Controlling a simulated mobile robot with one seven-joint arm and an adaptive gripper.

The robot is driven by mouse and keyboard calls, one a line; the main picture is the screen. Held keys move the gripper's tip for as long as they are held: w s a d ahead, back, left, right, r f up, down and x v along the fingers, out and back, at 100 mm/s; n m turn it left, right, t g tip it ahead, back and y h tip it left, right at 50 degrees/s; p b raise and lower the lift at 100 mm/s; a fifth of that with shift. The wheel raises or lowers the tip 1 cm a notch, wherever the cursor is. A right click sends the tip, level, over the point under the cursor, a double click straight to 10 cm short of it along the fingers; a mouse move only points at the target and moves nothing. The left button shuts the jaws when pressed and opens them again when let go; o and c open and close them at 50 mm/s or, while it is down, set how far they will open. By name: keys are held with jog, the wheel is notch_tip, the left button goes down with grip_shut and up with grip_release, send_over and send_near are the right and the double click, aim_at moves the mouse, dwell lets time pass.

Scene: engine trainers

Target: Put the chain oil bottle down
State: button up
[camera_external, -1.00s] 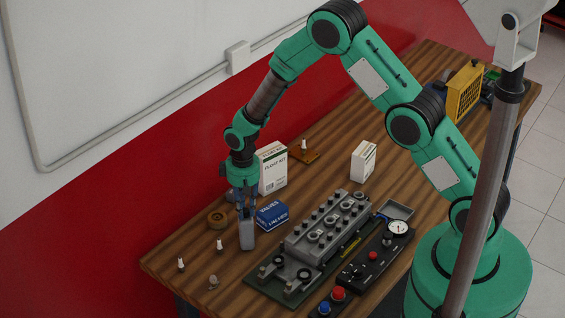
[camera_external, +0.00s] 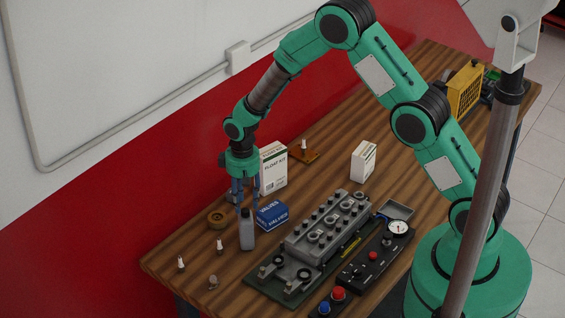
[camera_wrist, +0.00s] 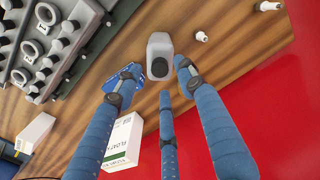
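The chain oil bottle (camera_external: 247,233), grey with a dark cap, stands upright on the wooden bench near its wall-side left end. The wrist view shows the bottle (camera_wrist: 158,46) from above, its dark round cap facing me. My gripper (camera_external: 243,200) is above the bottle, with its blue fingers pointing down around the bottle's top. In the wrist view my gripper (camera_wrist: 157,80) has its three fingers spread, with gaps between them and the bottle. It is open and holds nothing.
A blue valves box (camera_external: 271,215) lies close to the bottle's right, and a round brown tin (camera_external: 217,218) is behind it. A white float kit box (camera_external: 273,169) stands behind. Spark plugs (camera_external: 219,246) are at left. The engine head (camera_external: 325,228) lies right.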

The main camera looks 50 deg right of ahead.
notch_tip(320, 180, up, 9)
jog(key=b, duration=0.1)
dwell(0.4)
dwell(0.8)
jog(key=s+d+r+t, duration=0.1)
jog(key=s+d+r, duration=0.1)
jog(key=s+r, duration=0.85)
jog(key=s+d+r+t, duration=0.2)
jog(key=s+r, duration=0.3)
jog(key=r, duration=1)
jog(key=s+d+r+t, duration=0.1)
jog(key=s+r, duration=0.3)
jog(key=s, duration=0.9)
jog(key=s+d+r+t, duration=0.1)
jog(key=s+r, duration=0.4)
jog(key=s, duration=0.7)
jog(key=shift+s+d+t, duration=0.15)
jog(key=shift+s+t, duration=0.15)
jog(key=shift+s, duration=0.05)
